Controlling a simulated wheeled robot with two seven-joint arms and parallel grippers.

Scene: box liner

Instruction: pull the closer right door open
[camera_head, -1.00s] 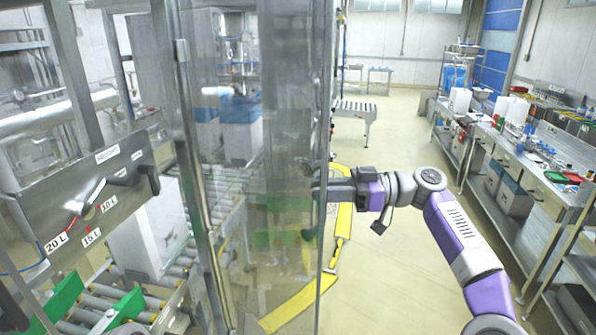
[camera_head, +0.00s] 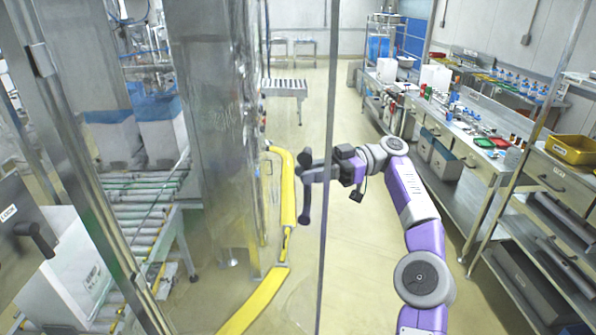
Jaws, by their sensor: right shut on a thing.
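The closer right door is a clear panel with a thin metal edge (camera_head: 327,100) running top to bottom near the middle of the picture. Its other side runs along a slanted metal post (camera_head: 90,190) at the left. A dark upright handle (camera_head: 305,208) sits by the door's edge. My right gripper (camera_head: 312,174) is shut on the handle, its arm reaching in from the lower right; the fingers are partly seen through the panel. My left gripper is not in view.
Through the panel show a roller conveyor (camera_head: 140,208), white boxes and a yellow floor guard (camera_head: 287,185). A long metal workbench (camera_head: 470,150) with bottles and trays stands at the right. Clear floor (camera_head: 330,110) lies between the machine and the bench.

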